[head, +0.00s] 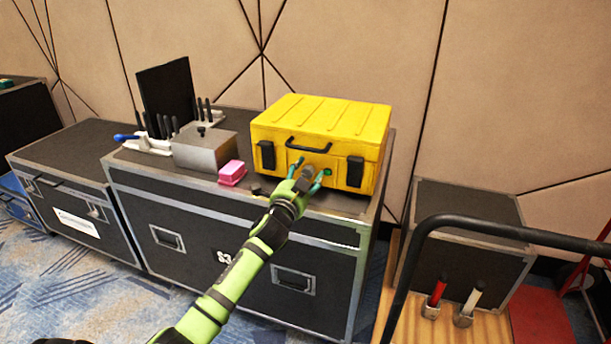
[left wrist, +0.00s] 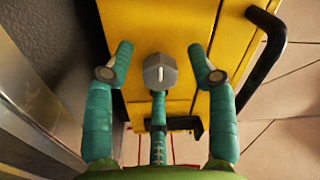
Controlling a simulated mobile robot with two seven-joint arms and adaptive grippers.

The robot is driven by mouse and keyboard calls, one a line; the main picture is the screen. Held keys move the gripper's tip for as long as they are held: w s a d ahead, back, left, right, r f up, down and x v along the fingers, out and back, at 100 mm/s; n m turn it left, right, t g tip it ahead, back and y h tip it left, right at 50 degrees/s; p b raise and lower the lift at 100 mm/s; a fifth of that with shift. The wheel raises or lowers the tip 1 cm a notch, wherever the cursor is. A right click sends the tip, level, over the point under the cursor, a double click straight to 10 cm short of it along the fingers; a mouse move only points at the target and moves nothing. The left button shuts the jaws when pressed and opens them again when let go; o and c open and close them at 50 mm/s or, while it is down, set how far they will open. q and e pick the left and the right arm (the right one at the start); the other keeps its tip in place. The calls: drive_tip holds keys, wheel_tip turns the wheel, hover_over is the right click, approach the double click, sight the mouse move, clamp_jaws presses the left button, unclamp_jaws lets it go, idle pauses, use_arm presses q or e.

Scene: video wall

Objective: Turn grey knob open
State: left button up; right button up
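The yellow case (head: 325,118) stands on the black flight case (head: 200,205), with a black handle and two black latches on its front. The grey knob (left wrist: 160,72) is on the case's yellow front in the left wrist view, with a short white mark running nearly upright there. My left gripper (head: 308,172) is at the case front below the handle. In the left wrist view its teal fingers (left wrist: 159,55) are spread, one on each side of the knob with gaps, and a third finger points at it from below. In the head view the fingers largely hide the knob. My right gripper is not in view.
A pink block (head: 232,173), a grey metal box (head: 204,148) and a dark upright panel (head: 167,95) stand left of the yellow case. A trolley with a black handrail (head: 470,228) and another dark case (head: 465,205) are at the right. Blue carpet is at lower left.

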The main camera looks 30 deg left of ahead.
use_arm(q)
drive_tip(key=v, duration=1.2)
idle(0.4)
